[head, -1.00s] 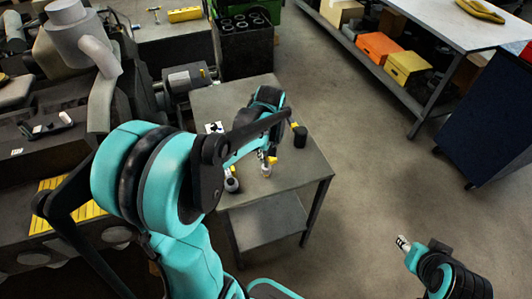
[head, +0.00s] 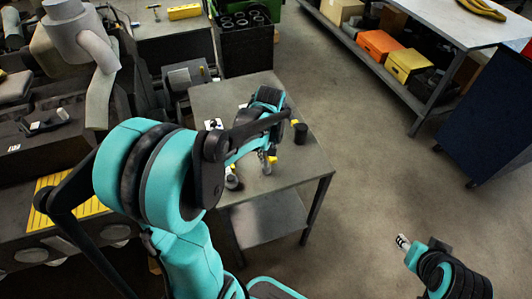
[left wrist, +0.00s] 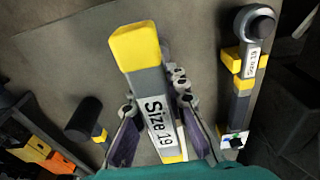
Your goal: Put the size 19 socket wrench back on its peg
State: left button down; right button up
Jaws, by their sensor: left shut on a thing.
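The size 19 socket wrench (left wrist: 158,112) is grey with a yellow end and a white "Size 19" label. It fills the middle of the left wrist view, between the fingers of my left gripper (left wrist: 158,135), which is shut on it. Its far end is partly hidden by its handle. In the head view, my left arm reaches over a small grey table (head: 285,185) and hides most of the gripper. My right gripper (head: 402,242) is at the lower right, away from the table; its jaw opening is too small to judge. I cannot make out a peg.
Another labelled wrench (left wrist: 243,75) with a round head lies to the right in the left wrist view. Engine parts crowd the left. A dark blue panel (head: 495,120) stands right; open floor lies between.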

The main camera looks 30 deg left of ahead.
pick_arm(q)
jog(key=shift+f, duration=0.35)
jog(key=c, duration=0.9)
grip_release()
notch_tip(320, 180, up, 9)
jog(key=p, duration=0.7)
jog(key=shift+r, duration=0.15)
